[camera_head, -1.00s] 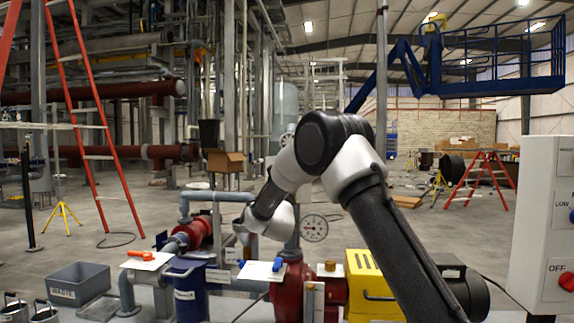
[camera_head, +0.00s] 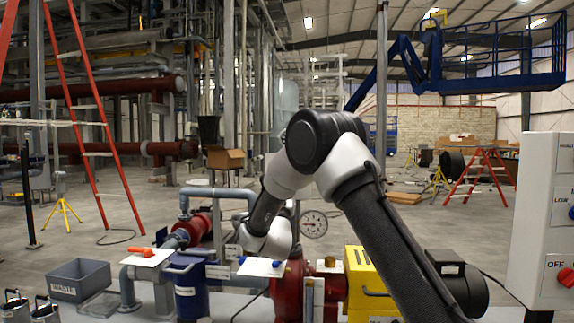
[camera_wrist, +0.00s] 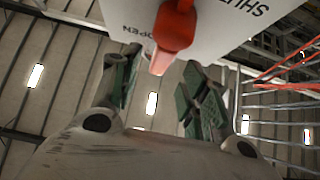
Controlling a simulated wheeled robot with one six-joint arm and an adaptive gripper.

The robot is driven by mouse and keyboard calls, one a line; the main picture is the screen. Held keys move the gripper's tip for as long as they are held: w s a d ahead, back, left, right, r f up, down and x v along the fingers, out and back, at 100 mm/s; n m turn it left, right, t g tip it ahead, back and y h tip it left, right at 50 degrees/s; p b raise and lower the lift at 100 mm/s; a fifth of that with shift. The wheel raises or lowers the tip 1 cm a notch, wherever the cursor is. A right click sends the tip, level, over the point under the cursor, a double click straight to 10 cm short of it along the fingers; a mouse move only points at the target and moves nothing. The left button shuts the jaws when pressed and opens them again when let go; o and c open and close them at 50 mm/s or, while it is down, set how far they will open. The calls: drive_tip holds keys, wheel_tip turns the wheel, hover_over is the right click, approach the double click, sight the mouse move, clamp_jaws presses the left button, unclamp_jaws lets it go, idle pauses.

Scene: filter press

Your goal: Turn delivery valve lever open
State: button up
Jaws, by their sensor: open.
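In the wrist view a red-orange lever (camera_wrist: 174,38) crosses a pale plate (camera_wrist: 225,22) marked OPEN and SHUT. The lever's end points down the picture, near the OPEN marking. My gripper (camera_wrist: 160,90) is open, with green-padded fingers to the left and right below the lever. The lever end shows above the gap between them; I cannot tell whether they touch. In the head view an orange lever (camera_head: 148,252) lies on a white plate at left, and a blue lever (camera_head: 277,263) on another near my wrist. My fingers are not clear in that view.
A grey waste bin (camera_head: 80,279) stands at left. A control box (camera_head: 541,225) stands at right.

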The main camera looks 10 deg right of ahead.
drive_tip(key=v, duration=0.5)
drive_tip(key=shift+s+f, duration=0.2)
drive_tip(key=w+d+r+n+g+y, duration=0.25)
drive_tip(key=d+r+y, duration=0.2)
drive_tip(key=y, duration=0.35)
drive_tip(key=s+n+g+y, duration=0.2)
drive_tip(key=s+g+y, duration=0.1)
drive_tip(key=s+g, duration=0.15)
drive_tip(key=s+d+f+g, duration=0.3)
drive_tip(key=s+f+g, duration=0.1)
drive_tip(key=s, duration=0.9)
drive_tip(key=s+d+f+g, duration=0.4)
drive_tip(key=s+f+g, duration=0.1)
drive_tip(key=s, duration=0.9)
drive_tip(key=s+d+f+g, duration=0.3)
drive_tip(key=s+f+g, duration=0.1)
drive_tip(key=s, duration=1)
drive_tip(key=shift+s+f, duration=0.2)
drive_tip(key=shift+f, duration=0.3)
drive_tip(key=shift+d, duration=0.15)
